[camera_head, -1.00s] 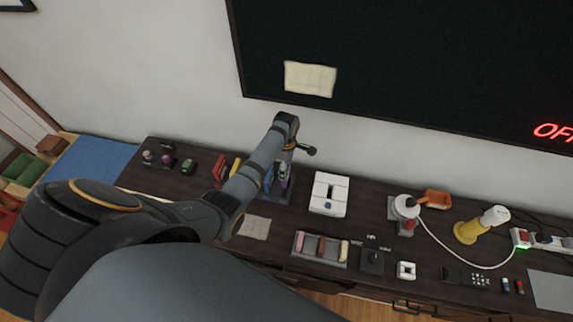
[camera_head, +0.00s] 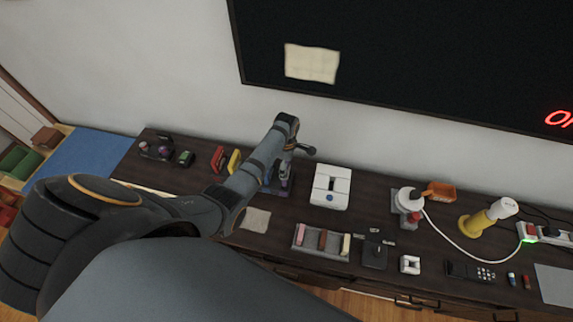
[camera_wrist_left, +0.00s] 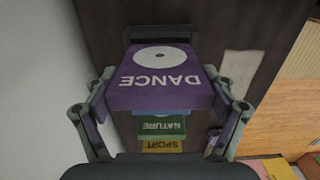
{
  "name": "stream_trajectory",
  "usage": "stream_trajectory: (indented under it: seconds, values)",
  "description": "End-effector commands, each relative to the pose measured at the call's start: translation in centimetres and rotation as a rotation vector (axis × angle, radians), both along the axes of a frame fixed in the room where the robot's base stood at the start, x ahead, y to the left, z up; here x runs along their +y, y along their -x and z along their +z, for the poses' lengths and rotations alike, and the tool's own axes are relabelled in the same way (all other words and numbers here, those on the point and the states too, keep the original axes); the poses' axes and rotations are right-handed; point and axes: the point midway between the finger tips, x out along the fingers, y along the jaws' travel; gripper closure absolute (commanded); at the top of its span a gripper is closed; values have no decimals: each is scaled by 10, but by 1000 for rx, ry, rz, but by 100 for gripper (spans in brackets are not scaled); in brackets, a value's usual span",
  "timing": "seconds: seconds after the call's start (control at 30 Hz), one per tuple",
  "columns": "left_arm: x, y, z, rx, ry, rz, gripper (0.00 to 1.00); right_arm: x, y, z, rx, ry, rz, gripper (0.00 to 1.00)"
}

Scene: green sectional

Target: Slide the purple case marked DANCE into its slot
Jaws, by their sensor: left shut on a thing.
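The purple case marked DANCE (camera_wrist_left: 160,75) fills the upper middle of the left wrist view, its white disc and upside-down lettering facing the camera. My left gripper (camera_wrist_left: 165,108) is shut on it, one finger at each side. In the head view my left gripper (camera_head: 285,174) is over the blue-grey rack (camera_head: 276,189) on the dark cabinet top, and the arm hides much of both. A dark rack part (camera_wrist_left: 160,33) shows just beyond the case. How far the case sits in a slot cannot be told. My right gripper is not in view.
Beneath the case, a green case marked NATURE (camera_wrist_left: 162,126) and a yellow one marked SPORT (camera_wrist_left: 162,146) show. A white box (camera_head: 330,187) stands right of the rack. A beige cloth (camera_head: 255,220) and a partitioned tray (camera_head: 321,242) lie in front.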

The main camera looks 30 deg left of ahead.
Motion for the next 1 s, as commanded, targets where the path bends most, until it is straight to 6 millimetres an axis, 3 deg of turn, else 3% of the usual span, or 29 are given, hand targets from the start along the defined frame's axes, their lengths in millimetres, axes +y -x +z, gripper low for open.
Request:
stream_trajectory:
  seconds: [1.0]
  values:
    - [0, 0, 1, 0, 0, 0, 49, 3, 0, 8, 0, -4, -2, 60]
